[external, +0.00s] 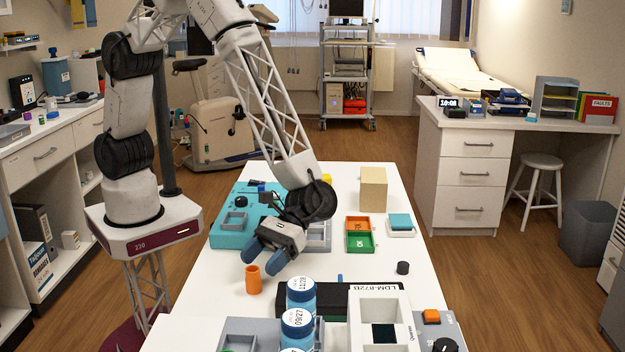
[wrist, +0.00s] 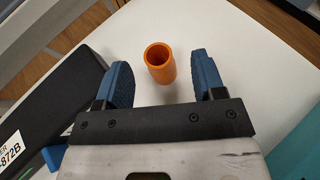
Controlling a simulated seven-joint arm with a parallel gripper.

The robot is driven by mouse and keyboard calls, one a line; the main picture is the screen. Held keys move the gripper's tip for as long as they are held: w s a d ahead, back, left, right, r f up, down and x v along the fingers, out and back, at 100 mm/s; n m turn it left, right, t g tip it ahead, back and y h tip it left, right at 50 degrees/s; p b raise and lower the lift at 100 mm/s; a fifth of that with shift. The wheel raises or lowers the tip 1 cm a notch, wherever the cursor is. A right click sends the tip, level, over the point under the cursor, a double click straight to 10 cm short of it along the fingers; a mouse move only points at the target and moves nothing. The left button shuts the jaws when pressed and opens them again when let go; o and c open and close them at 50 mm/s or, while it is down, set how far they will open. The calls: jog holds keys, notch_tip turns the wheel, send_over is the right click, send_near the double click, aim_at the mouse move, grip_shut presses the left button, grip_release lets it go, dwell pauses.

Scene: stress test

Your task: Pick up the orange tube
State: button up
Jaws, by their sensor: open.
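The orange tube (external: 253,280) stands upright on the white table, left of the blue-lidded bottles in the external view. In the wrist view the tube (wrist: 160,63) shows its open top, between and slightly beyond my two blue fingertips. My gripper (external: 263,257) is open and empty, close to the tube and above the table. In the wrist view my gripper (wrist: 160,72) has one finger on each side of the tube, with a gap to both. I cannot tell how high the fingertips are above the tube's rim.
A teal case (external: 228,233) sits behind the gripper.

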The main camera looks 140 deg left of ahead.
aim_at(248, 274)
jog(key=shift+x, duration=2.6)
jog(key=shift+w, duration=0.15)
jog(key=c, duration=1)
jog(key=shift+r, duration=0.15)
notch_tip(248, 274, up, 10)
jog(key=shift+w, duration=0.1)
